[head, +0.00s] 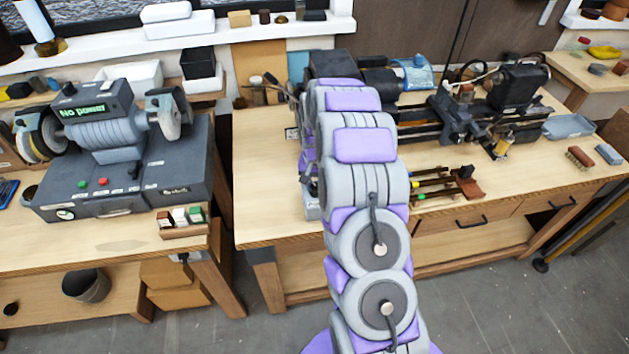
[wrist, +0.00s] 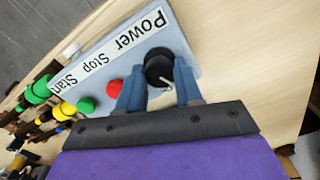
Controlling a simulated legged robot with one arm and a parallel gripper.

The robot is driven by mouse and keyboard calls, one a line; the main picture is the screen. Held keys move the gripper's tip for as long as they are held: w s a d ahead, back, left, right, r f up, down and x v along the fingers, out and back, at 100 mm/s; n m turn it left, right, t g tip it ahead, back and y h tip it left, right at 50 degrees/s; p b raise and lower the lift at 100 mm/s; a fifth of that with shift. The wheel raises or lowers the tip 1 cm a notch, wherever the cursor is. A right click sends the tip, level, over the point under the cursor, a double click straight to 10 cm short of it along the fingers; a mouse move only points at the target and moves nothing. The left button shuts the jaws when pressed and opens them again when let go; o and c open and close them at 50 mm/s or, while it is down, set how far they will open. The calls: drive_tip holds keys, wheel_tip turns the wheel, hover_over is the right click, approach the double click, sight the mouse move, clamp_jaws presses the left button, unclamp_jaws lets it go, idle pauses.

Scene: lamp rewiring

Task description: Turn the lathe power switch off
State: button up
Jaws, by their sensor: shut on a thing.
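The lathe control panel (wrist: 190,40) fills the top of the wrist view, a pale plate with white labels reading Power, Stop and Start. The black round power switch knob (wrist: 157,66) sits beside the Power label, with a white pointer mark on it. My gripper (wrist: 160,80) has its two blue fingers on either side of this knob, shut on it. The red button (wrist: 114,88) and green button (wrist: 86,105) are left of the fingers. In the head view my arm hides the gripper and the switch. The lathe (head: 490,100) stands on the right bench.
Tools with coloured handles (head: 432,187) lie on the bench right of my arm. A grinder (head: 105,130) on the left bench shows "No power". A blue tray (head: 568,127) and a brush (head: 580,158) lie at the right. The bench's front left is clear.

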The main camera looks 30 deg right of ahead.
sight(315, 185)
drive_tip(key=shift+w+r+n+p, duration=0.15)
drive_tip(key=shift+n+p, duration=0.15)
drive_tip(key=shift+n, duration=0.65)
drive_tip(key=shift+w+r+n+p, duration=0.1)
drive_tip(key=shift+n+p, duration=0.15)
drive_tip(key=shift+n, duration=0.7)
drive_tip(key=shift+f, duration=0.1)
drive_tip(key=o, duration=1)
drive_tip(key=shift+s+f, duration=0.1)
drive_tip(key=shift+o, duration=0.2)
wheel_tip(315, 185, up, 17)
drive_tip(key=p, duration=0.1)
drive_tip(key=shift+d, duration=0.1)
